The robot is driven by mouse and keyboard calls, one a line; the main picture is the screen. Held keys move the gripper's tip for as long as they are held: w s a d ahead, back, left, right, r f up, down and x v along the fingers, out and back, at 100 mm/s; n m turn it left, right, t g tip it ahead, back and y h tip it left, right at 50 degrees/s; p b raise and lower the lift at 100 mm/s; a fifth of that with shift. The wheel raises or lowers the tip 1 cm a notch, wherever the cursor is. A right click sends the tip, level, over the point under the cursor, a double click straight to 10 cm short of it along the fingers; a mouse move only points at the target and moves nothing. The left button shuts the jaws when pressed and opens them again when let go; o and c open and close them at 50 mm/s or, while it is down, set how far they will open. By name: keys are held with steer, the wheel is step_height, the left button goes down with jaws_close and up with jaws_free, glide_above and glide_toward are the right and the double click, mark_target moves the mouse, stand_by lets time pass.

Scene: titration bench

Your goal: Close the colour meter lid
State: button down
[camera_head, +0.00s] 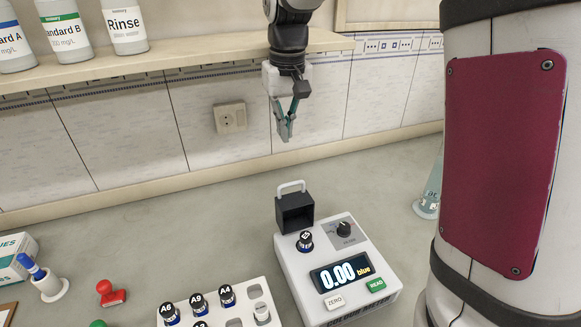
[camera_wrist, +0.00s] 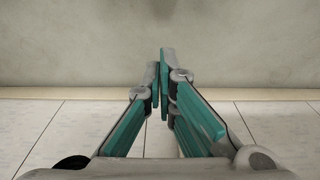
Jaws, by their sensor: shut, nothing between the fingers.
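The colour meter (camera_head: 338,273) is a white box on the bench with a knob, buttons and a lit display reading 0.00 blue. Its black lid (camera_head: 295,211), with a pale handle loop on it, stands raised at the meter's back left. A dark-capped vial (camera_head: 305,240) sits in the meter just in front of the lid. My gripper (camera_head: 285,134) is shut and empty. It hangs in the air above and behind the lid, apart from it, near the tiled wall. In the wrist view my gripper (camera_wrist: 164,75) has its fingertips together over bare bench.
A white rack (camera_head: 248,299) with several capped vials stands left of the meter. A red stamp (camera_head: 110,293) and a pen holder (camera_head: 50,286) are farther left. A shelf (camera_head: 170,54) with bottles runs along the wall. Bench behind the meter is clear.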

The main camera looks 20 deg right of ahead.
steer(key=s+f+p, duration=0.1)
steer(key=s+f, duration=0.2)
steer(key=f, duration=0.5)
steer(key=shift+f, duration=0.3)
steer(key=shift+s+r, duration=0.1)
steer(key=shift+s, duration=0.05)
